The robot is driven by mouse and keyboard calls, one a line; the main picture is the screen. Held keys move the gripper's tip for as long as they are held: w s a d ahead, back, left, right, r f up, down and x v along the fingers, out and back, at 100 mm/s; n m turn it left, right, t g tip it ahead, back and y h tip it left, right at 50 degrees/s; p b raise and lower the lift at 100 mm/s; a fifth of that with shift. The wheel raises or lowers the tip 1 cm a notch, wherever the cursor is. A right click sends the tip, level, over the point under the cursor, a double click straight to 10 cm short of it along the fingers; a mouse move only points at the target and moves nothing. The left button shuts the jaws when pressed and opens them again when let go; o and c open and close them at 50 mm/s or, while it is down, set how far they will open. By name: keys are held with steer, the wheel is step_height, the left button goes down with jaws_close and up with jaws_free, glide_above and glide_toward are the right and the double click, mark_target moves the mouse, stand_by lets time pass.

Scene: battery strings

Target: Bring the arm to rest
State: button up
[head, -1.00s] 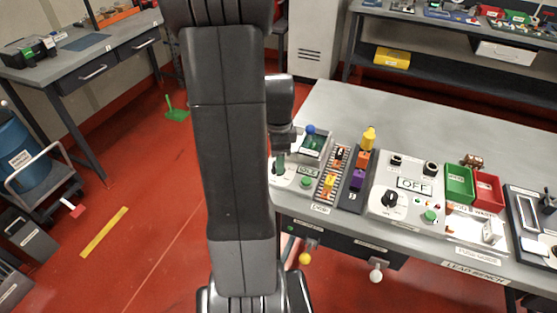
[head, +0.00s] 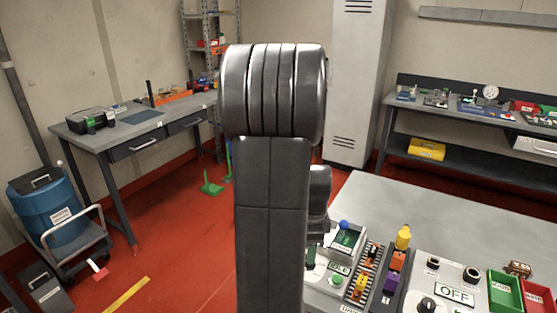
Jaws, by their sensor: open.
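My arm (head: 272,200) stands upright through the middle of the head view, with its thick rounded joint (head: 275,90) at the top. A dark wrist part (head: 320,190) shows just right of the arm, above the near left corner of the bench. My gripper (head: 318,228) shows only in part below it, and the arm hides most of it. It is open, and I see nothing held. The panel marked IDLE (head: 340,268) is below and close to it. I cannot tell the gap between them.
The grey bench (head: 430,215) carries a rail of coloured blocks (head: 360,285), a yellow-topped stack (head: 403,238), an OFF panel (head: 455,293), and green (head: 504,290) and red bins (head: 538,298). A side table (head: 130,130) and blue drum (head: 57,213) are left.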

step_height(320, 180, down, 4)
steer(key=b, duration=0.3)
steer(key=shift+r+n, duration=0.25)
steer(key=shift+n, duration=0.05)
steer(key=n, duration=0.5)
steer(key=shift+n, duration=0.3)
